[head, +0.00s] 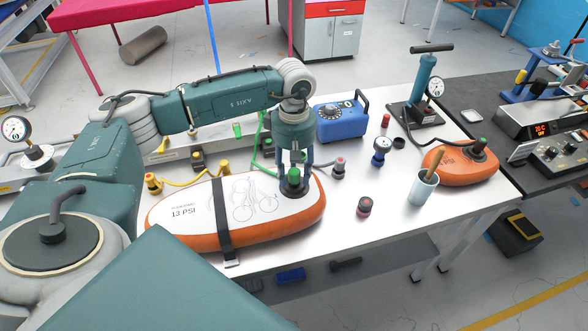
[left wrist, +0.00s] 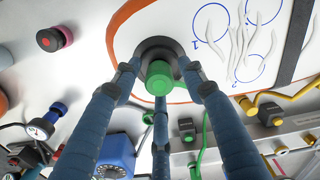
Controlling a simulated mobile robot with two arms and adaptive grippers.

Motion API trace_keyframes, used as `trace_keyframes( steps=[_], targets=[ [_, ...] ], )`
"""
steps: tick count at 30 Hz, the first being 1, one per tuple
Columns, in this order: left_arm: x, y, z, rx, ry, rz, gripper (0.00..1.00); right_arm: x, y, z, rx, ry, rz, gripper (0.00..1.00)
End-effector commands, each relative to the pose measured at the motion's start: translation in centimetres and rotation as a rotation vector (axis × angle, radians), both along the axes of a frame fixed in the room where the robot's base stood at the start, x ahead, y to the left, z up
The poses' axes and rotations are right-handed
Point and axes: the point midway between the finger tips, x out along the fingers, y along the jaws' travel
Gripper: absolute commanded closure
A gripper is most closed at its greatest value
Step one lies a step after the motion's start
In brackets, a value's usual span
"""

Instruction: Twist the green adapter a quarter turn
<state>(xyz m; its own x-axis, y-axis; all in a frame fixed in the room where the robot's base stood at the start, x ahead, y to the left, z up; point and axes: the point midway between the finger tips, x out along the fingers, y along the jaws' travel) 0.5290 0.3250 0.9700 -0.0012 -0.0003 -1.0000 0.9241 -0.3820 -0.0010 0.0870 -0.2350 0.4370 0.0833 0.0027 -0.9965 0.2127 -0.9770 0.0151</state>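The green adapter (head: 294,174) sits upright in a black valve collar (head: 295,190) at the right end of a white-topped orange inflatable board (head: 190,225) marked 13 PSI. My left gripper (head: 295,183) points down over it, with its blue fingers around the adapter. In the left wrist view the green adapter (left wrist: 160,78) lies between the three fingertips of the left gripper (left wrist: 160,72). The fingers look spread, with small gaps beside the adapter. Contact is not visible. My right gripper is in neither view.
A black strap (head: 222,210) crosses the board. Green and yellow hoses lie behind the board.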

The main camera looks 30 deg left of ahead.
Motion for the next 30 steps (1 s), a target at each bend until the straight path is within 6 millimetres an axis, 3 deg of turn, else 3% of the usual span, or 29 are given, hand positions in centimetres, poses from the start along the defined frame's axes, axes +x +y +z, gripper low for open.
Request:
trace_keyframes(
  steps=[1,5,6,8,9,12,17,25,30],
  targets=[
    [0.0,0.0,0.0,0.000,0.000,0.000,0.73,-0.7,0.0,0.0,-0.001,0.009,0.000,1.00],
    [0.0,0.0,0.0,0.000,0.000,0.000,0.99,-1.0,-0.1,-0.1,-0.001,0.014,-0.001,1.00],
    [0.0,0.0,0.0,0.000,0.000,0.000,1.00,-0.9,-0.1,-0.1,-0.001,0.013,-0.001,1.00],
    [0.0,0.0,0.1,0.000,0.000,0.000,1.00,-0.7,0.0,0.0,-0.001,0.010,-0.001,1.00],
    [0.0,0.0,0.1,0.000,0.000,0.000,0.77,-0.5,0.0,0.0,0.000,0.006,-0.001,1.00],
    [0.0,0.0,0.1,0.000,0.000,0.000,0.97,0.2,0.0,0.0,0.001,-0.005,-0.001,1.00],
    [0.0,0.0,0.0,0.000,-0.001,0.052,0.98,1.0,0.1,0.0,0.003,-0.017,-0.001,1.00],
    [0.0,0.0,0.1,0.001,-0.001,0.398,0.98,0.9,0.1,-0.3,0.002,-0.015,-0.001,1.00],
    [0.0,0.1,0.1,0.001,-0.001,0.442,0.98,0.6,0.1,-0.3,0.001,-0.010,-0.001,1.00]
  ],
)
